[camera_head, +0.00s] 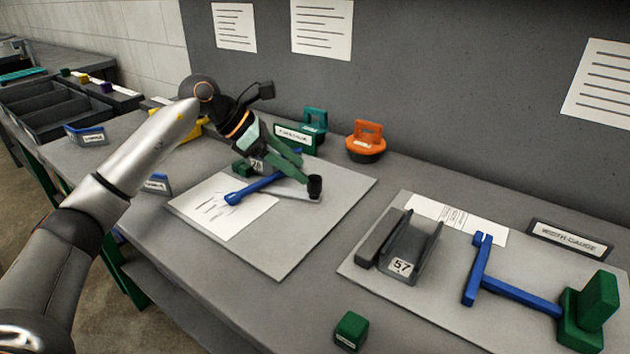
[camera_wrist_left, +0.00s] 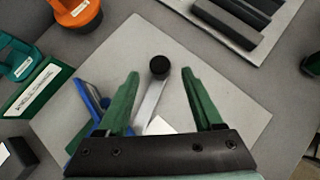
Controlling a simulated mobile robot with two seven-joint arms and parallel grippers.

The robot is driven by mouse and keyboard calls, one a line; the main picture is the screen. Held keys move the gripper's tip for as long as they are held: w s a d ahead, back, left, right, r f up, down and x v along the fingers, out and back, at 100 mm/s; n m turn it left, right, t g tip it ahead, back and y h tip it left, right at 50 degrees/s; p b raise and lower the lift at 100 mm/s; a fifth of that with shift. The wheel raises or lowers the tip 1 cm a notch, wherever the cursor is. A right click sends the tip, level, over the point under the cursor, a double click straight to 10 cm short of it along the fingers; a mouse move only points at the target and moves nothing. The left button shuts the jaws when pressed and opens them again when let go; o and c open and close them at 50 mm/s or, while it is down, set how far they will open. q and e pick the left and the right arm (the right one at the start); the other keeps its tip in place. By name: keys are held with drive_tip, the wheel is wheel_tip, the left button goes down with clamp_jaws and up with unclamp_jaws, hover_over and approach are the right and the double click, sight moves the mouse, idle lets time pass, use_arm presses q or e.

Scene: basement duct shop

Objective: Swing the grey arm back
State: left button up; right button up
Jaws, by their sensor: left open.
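The grey arm (camera_head: 297,191) is a flat bar with an upright black knob (camera_head: 315,186) at its end, over the left grey plate (camera_head: 269,256). In the left wrist view, the grey arm (camera_wrist_left: 151,106) runs up to the black knob (camera_wrist_left: 159,66). My left gripper (camera_head: 301,169) is open, with green fingers close to the knob. In the left wrist view the fingers of this gripper (camera_wrist_left: 162,75) stand apart, the arm and knob showing between them. I cannot tell whether they touch it. The inner end of the arm is hidden. My right gripper is not in view.
A blue bar (camera_head: 251,189) lies beside the grey arm. A teal clamp (camera_head: 315,120) and an orange-topped piece (camera_head: 366,139) stand behind. On the right plate are a grey channel (camera_head: 408,250) and a blue T-shaped gauge (camera_head: 520,297). A green block (camera_head: 351,330) sits in front.

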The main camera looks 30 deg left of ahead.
sight(313, 178)
use_arm(q)
drive_tip(key=x, duration=0.5)
drive_tip(key=shift+w+d+f, duration=0.2)
drive_tip(key=shift+d+f, duration=0.05)
drive_tip(key=shift+f, duration=0.05)
drive_tip(key=shift+c, duration=0.4)
clamp_jaws()
idle(0.7)
